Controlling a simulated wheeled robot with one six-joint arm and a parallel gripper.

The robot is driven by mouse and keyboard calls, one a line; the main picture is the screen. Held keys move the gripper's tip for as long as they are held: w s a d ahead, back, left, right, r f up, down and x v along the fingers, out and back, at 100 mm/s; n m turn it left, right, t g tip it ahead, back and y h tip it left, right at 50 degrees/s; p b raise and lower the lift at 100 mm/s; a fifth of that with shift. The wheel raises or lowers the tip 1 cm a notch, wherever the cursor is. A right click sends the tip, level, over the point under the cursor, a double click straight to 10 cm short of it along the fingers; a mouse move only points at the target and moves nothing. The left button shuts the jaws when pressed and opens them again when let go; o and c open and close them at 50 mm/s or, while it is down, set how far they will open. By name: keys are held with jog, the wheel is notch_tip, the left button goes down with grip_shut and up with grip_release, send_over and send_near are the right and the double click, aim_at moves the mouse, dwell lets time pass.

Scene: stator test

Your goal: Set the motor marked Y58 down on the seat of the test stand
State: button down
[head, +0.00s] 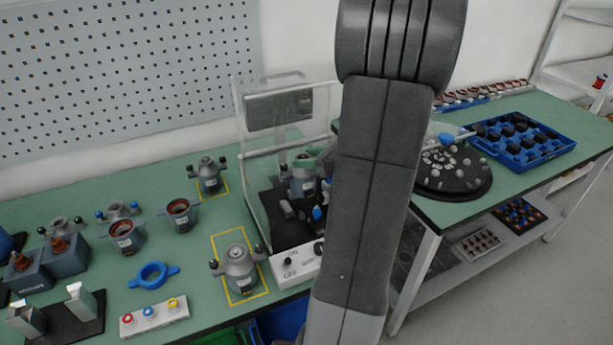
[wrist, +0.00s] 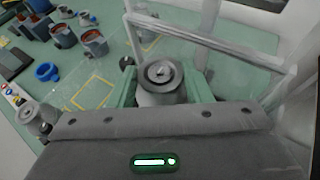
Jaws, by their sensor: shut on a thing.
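My gripper (wrist: 163,88) is shut on a grey motor (wrist: 162,72), with a pale green finger on each side of it. In the head view the held motor (head: 302,178) is upright inside the clear-walled test stand (head: 240,135), behind its clear panel. My arm covers the right part of the stand. The mark on the held motor is too small to read. The stand's seat is hidden beneath the motor, and I cannot tell whether the motor touches it.
Two more grey motors stand in yellow outlines, one at the back (head: 210,176) and one in front (head: 240,268). A white control box (head: 298,266) sits before the stand. Open housings (head: 124,236), a blue ring (head: 153,275) and a button box (head: 154,317) lie left.

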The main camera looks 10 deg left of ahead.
aim_at(313, 171)
jog(key=shift+f, duration=2.15)
jog(key=shift+f+b, duration=0.4)
jog(key=shift+f, duration=0.2)
jog(key=c, duration=0.7)
grip_release()
jog(key=shift+r+p, duration=0.35)
jog(key=shift+r, duration=0.25)
jog(key=v, duration=1.2)
jog(key=shift+s+b, duration=0.1)
jog(key=shift+b, duration=0.25)
